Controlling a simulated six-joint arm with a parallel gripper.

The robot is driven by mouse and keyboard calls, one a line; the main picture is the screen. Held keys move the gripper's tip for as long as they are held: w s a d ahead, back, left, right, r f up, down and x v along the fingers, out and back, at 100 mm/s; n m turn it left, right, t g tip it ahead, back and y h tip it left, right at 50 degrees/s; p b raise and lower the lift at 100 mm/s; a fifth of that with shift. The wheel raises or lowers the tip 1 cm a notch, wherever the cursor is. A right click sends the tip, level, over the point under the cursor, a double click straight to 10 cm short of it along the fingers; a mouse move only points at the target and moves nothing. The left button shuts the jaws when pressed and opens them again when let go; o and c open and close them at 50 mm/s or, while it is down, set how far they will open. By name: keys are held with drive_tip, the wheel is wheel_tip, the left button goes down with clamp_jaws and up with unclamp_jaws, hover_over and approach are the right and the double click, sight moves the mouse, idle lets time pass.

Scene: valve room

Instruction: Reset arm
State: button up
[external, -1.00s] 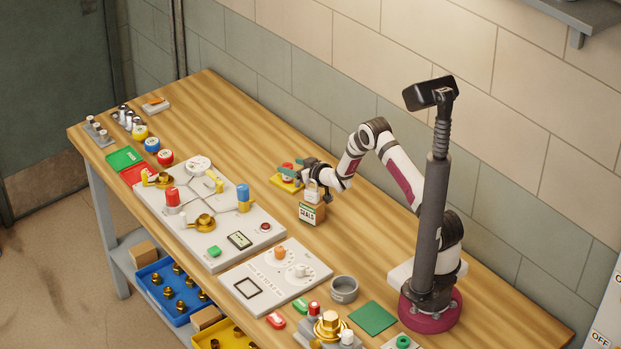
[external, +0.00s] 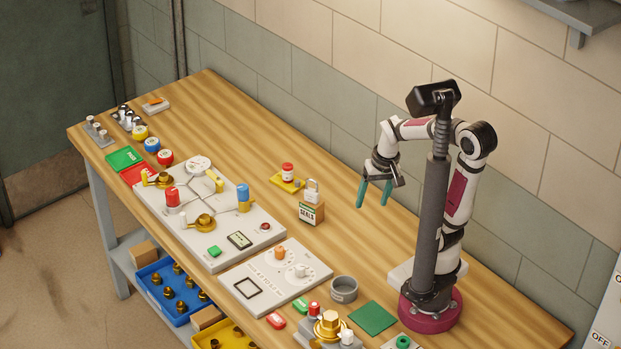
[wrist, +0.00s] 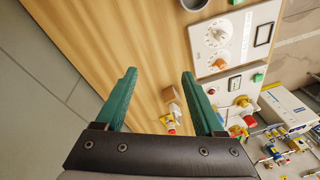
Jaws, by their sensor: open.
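My gripper (external: 372,205) hangs above the table with its two green fingers pointing down. The fingers are apart with nothing between them. In the wrist view my gripper (wrist: 158,73) is also open and empty over bare wood. My arm is folded up close above its base at the right of the table. The SEALS block (external: 311,213) with a grey padlock (external: 312,191) stands to the left of my gripper, apart from it. A red-topped piece (external: 287,172) stands on a yellow plate (external: 280,184) behind it.
A valve panel (external: 160,218) and a dial panel (external: 255,293) lie along the front of the table. A grey ring cup (external: 344,289) and a green pad (external: 372,318) lie near my base. The wall runs behind.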

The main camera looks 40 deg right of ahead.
drive_tip(key=s+a+m+g+y, duration=0.1)
drive_tip(key=s+a+g, duration=0.1)
drive_tip(key=s, duration=0.8)
drive_tip(key=shift+s+a, duration=0.2)
drive_tip(key=shift+s, duration=0.15)
drive_tip(key=shift+r, duration=0.1)
